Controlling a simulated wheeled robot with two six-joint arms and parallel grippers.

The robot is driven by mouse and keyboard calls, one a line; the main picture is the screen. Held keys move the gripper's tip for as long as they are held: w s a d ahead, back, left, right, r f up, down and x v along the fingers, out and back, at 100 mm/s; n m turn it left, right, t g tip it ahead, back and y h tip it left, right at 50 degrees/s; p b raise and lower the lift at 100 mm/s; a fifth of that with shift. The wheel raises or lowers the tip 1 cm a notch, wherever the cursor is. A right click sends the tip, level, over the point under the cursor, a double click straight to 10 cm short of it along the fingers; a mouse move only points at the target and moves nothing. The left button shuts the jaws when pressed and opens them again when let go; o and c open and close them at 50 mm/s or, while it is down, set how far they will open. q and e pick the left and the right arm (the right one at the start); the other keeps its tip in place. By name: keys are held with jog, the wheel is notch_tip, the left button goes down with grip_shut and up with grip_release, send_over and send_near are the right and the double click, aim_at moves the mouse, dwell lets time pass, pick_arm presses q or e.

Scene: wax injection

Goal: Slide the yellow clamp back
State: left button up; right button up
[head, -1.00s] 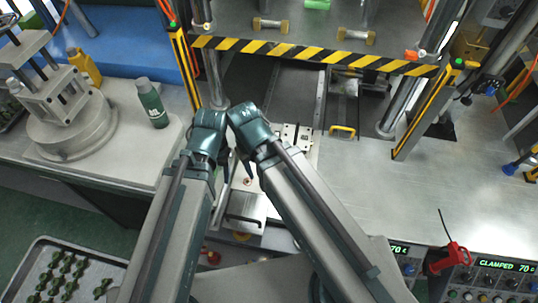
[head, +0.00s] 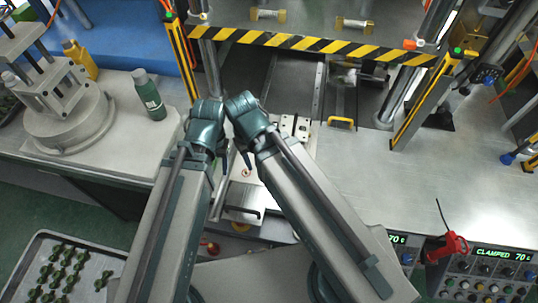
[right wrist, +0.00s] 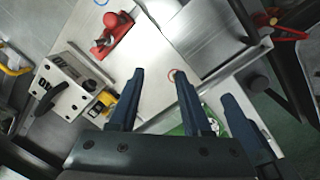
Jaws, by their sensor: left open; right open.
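A small yellow clamp (right wrist: 106,103) shows in the right wrist view beside a pale metal block with dark knobs (right wrist: 66,84), left of my right gripper (right wrist: 159,76). The right gripper's fingers are apart with nothing between them, over a pale plate. In the head view the arms hide the clamp. My left gripper (head: 219,188) is open and points down at the machine's front, beside the right arm's wrist. Another dark finger at the right of the wrist view seems to be the left gripper's.
A red clamp (right wrist: 112,36) stands on the pale plate (right wrist: 152,62). A yellow handle (head: 340,122) lies right of the arms. A striped bar (head: 320,43) crosses behind. The right tabletop (head: 370,185) has free room.

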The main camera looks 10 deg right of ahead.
jog(key=shift+o, duration=0.4)
jog(key=shift+w+r, duration=0.2)
pick_arm(q)
notch_tip(320, 180, up, 11)
jog(key=p, duration=1.1)
pick_arm(e)
jog(key=w+d+r+y, duration=0.1)
jog(key=w+r, duration=0.4)
jog(key=w, duration=0.3)
jog(key=w+d+r, duration=0.1)
jog(key=w+r, duration=0.5)
jog(key=w, duration=0.1)
pick_arm(q)
notch_tip(320, 180, down, 14)
jog(key=b, duration=1.3)
jog(key=shift+r+b, duration=0.2)
jog(key=shift+b, duration=0.15)
pick_arm(e)
jog(key=shift+n, duration=0.3)
jog(key=f, duration=1.4)
jog(key=shift+w+a+f, duration=0.1)
jog(key=shift+a, duration=0.1)
grip_shut()
